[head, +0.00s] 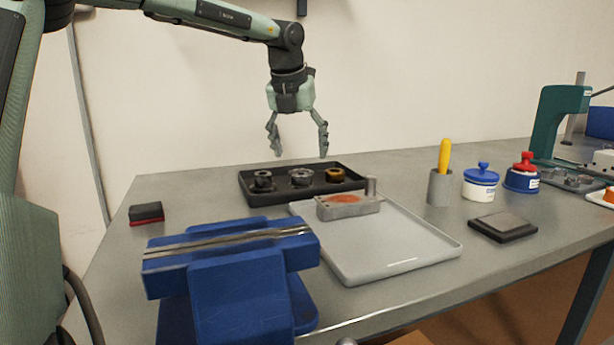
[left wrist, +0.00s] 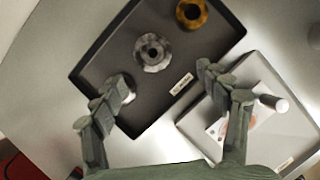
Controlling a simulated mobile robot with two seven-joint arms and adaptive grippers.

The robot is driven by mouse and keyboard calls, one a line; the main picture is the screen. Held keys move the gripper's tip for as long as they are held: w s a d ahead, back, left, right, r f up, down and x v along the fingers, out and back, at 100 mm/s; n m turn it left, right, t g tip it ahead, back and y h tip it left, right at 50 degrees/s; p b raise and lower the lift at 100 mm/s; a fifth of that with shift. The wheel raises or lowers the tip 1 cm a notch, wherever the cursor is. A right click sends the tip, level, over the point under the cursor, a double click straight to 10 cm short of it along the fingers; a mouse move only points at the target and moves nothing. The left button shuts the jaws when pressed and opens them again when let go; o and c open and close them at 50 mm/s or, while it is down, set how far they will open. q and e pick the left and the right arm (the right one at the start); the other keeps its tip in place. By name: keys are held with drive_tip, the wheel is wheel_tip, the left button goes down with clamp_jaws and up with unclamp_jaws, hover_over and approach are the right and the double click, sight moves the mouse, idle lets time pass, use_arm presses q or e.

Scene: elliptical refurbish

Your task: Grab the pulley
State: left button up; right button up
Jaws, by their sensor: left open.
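A black tray (head: 247,188) holds three round, holed parts: a dark grey one (head: 263,180), a grey one (head: 301,177) and a bronze one (head: 335,175). Which of them is the pulley I cannot tell for certain. My left gripper (head: 298,151) is open and empty, pointing down above the tray and apart from the parts. In the left wrist view, the grey part (left wrist: 153,52) lies ahead between the fingertips. The bronze part (left wrist: 191,13) is at the top edge. The third part (left wrist: 124,88) is partly hidden by the left finger. My right gripper is not in view.
A grey tray (head: 400,246) with a metal housing (head: 349,208) adjoins the black tray. A blue vise (head: 240,290) stands in front. A cup with a yellow handle (head: 440,188), blue-lidded (head: 480,185) and red-lidded (head: 523,176) containers and a dark pad (head: 502,227) stand right.

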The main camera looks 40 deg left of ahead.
sight(301, 173)
use_arm(q)
drive_tip(key=shift+a+f, duration=0.15)
drive_tip(key=shift+f, duration=0.3)
drive_tip(key=x, duration=0.4)
drive_tip(key=a+p+x, duration=0.1)
drive_tip(key=x, duration=0.2)
drive_tip(key=shift+w+r, duration=0.15)
drive_tip(key=shift+r, duration=0.05)
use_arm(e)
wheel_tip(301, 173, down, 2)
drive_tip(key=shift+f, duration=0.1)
use_arm(q)
drive_tip(key=shift+c, duration=0.3)
drive_tip(key=c, duration=1.2)
drive_tip(key=shift+c, duration=0.3)
drive_tip(key=shift+r, duration=0.2)
